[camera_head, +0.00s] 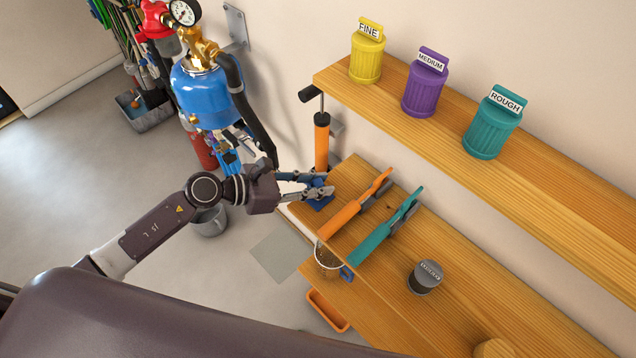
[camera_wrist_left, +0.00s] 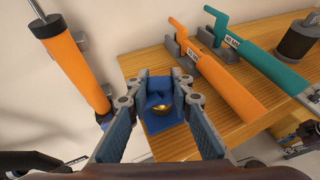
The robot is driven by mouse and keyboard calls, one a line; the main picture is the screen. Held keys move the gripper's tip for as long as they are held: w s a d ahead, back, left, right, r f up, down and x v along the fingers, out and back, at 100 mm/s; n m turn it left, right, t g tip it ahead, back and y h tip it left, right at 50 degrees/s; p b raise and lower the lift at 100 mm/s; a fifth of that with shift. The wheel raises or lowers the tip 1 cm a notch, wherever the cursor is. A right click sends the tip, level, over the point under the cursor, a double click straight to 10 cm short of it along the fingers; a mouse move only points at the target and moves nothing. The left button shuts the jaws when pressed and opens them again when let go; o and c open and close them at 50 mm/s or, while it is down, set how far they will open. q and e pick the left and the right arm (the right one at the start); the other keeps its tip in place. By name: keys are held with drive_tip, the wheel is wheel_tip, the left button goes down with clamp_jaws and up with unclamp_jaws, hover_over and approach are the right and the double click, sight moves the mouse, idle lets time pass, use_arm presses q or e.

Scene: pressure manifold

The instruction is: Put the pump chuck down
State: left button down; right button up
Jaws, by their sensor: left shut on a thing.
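My left gripper (camera_head: 308,190) is at the left end of the wooden bench, over a small blue piece (camera_head: 321,196). In the left wrist view, the gripper's (camera_wrist_left: 160,108) fingers are closed in from both sides on the pump chuck (camera_wrist_left: 161,112), a small rounded brass-coloured part. The chuck sits in front of or in the blue piece (camera_wrist_left: 158,85); I cannot tell if it rests there. Much of it is hidden between the fingers. The orange pump (camera_head: 322,142) stands upright beside the bench and also shows in the left wrist view (camera_wrist_left: 75,72).
An orange tool (camera_head: 345,217) and a teal tool (camera_head: 378,238) stand in holders right of the gripper. A dark round canister (camera_head: 426,277) is farther right. A blue tank (camera_head: 207,92) with gauge and black hose is at left. A shelf (camera_head: 440,110) holds three bins.

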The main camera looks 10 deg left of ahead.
use_arm(q)
drive_tip(key=shift+f, duration=0.1)
drive_tip(key=shift+f+b, duration=0.25)
drive_tip(key=shift+b, duration=0.05)
drive_tip(key=c, duration=1.7)
unclamp_jaws()
drive_tip(key=shift+r, duration=0.1)
drive_tip(key=shift+r, duration=0.15)
drive_tip(key=shift+b+v, duration=1.65)
drive_tip(key=shift+v, duration=4.4)
